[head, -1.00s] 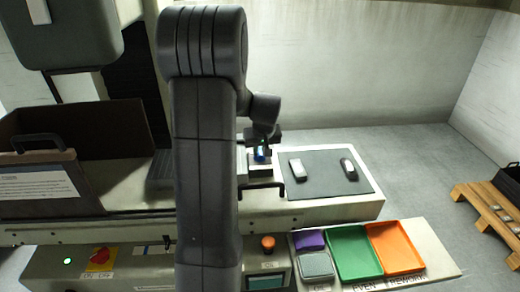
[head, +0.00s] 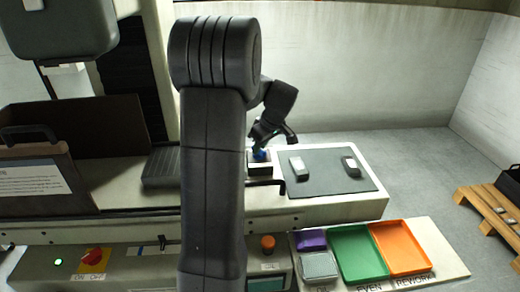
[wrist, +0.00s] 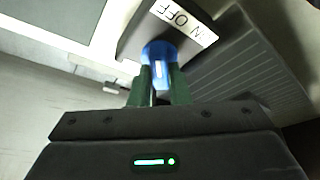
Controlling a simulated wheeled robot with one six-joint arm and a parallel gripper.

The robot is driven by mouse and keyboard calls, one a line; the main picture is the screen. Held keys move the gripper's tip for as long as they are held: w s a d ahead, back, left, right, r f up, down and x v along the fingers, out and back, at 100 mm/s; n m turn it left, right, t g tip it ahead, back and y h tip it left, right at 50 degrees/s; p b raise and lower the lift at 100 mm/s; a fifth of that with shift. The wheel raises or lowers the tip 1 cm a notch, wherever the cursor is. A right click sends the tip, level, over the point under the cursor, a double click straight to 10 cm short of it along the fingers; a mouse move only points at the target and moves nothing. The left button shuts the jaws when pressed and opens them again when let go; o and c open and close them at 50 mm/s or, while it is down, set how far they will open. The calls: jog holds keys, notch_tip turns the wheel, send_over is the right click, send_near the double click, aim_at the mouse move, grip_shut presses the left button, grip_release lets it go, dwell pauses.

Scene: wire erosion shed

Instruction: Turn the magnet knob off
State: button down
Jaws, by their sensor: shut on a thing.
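The magnet knob is blue with a white mark; in the wrist view the knob (wrist: 157,52) stands beside a white ON/OFF label (wrist: 185,20) that reads upside down. In the head view the knob (head: 260,155) is a small blue spot on the machine bed, just left of the dark mat. My gripper (wrist: 160,82) has its two green fingers closed on the knob from either side. In the head view my gripper (head: 262,146) reaches down over it. The fingers hide part of the knob, so its exact setting is hard to tell.
A dark mat (head: 326,185) with two small blocks lies to the right of the knob. A black bar handle (head: 270,183) sticks out in front. Purple, grey, green (head: 358,256) and orange trays stand on the front shelf. A red-and-yellow switch (head: 95,260) is at front left.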

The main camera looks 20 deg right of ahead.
jog(key=shift+n, duration=0.5)
jog(key=c, duration=1.4)
grip_release()
jog(key=shift+o, duration=0.2)
jog(key=shift+r, duration=0.1)
jog(key=v, duration=1.3)
jog(key=shift+d+r, duration=0.3)
jog(key=shift+r, duration=0.05)
jog(key=shift+w+f, duration=0.1)
jog(key=x, duration=1.3)
jog(key=shift+a+f, duration=0.3)
jog(key=shift+f, duration=0.05)
